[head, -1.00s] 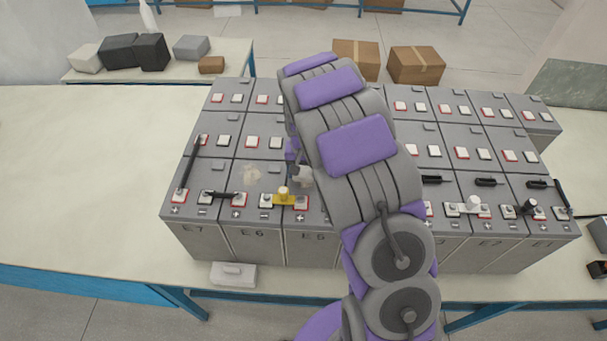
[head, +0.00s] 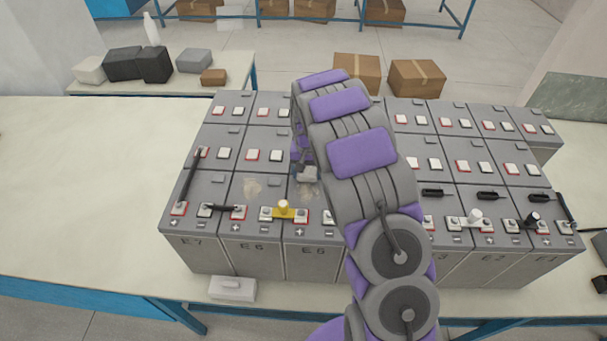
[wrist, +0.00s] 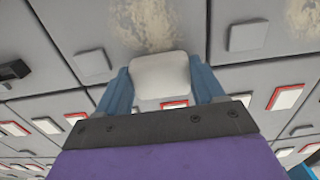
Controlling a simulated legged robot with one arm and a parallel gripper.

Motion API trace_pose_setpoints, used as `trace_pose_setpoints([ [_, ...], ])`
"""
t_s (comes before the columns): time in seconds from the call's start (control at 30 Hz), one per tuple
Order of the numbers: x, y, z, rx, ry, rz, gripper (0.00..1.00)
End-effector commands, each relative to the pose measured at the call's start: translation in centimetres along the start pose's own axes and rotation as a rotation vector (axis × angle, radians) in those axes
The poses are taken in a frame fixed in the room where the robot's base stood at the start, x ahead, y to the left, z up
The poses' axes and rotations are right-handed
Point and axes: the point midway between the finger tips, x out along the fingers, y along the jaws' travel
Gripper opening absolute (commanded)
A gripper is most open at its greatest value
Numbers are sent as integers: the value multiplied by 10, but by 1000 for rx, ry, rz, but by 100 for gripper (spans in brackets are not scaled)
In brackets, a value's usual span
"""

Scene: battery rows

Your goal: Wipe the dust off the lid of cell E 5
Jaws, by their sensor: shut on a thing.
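Cell E 5 (head: 313,253) is in the front row, its label on the front face. Its lid has a pale dust patch (head: 311,190), partly hidden by my arm; a dust patch also shows at the top of the wrist view (wrist: 140,22). My gripper (head: 307,170) is over the far part of this lid, shut on a whitish rounded pad (wrist: 160,76). In the wrist view the pad is between the blue fingers, at the edge of the dust. I cannot tell whether it touches the lid.
Cell E 6 (head: 250,253), to the left, has its own dust patch (head: 253,187). A yellow link (head: 284,210) bridges terminals of E 6 and E 5. A pale block (head: 232,288) lies on the bench in front. The bench is clear at left.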

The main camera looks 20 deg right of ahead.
Motion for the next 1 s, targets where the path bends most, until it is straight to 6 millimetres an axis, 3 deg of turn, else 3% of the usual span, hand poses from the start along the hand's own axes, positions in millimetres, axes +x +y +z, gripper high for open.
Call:
trace_pose_setpoints([
  [0.23,3,0,6,2,-1,2,39],
  [0.57,1,-7,34,1,0,7,39],
  [0.77,0,-4,37,0,1,4,39],
  [1.0,3,0,54,2,-1,1,39],
])
